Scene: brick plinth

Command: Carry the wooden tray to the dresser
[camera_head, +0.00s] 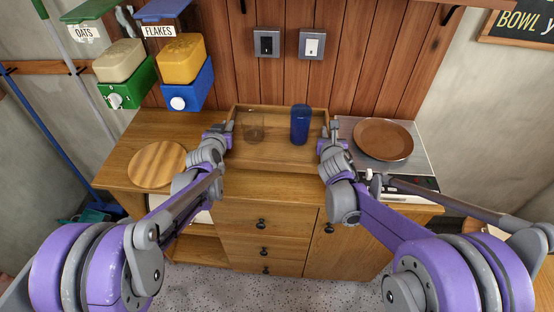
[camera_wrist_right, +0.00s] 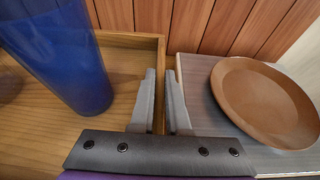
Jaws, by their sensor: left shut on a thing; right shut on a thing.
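The wooden tray (camera_head: 275,159) is a shallow rectangular box at the back of a wooden cabinet with drawers (camera_head: 262,218). I cannot tell whether it rests on the top or is slightly raised. A clear glass (camera_head: 254,129) and a tall blue cup (camera_head: 299,125) stand upright in it. My left gripper (camera_head: 229,132) is at the tray's left wall and shut on it. My right gripper (camera_head: 325,140) is shut on the tray's right wall; in the right wrist view its fingers (camera_wrist_right: 164,92) stand either side of the wall, with the blue cup (camera_wrist_right: 65,50) to the left.
A round wooden board (camera_head: 157,164) lies left of the tray. A brown plate (camera_head: 383,139) sits on a grey surface close to the right. Oats and flakes dispensers (camera_head: 183,62) hang at upper left. A plank wall with two switches (camera_head: 311,46) stands behind.

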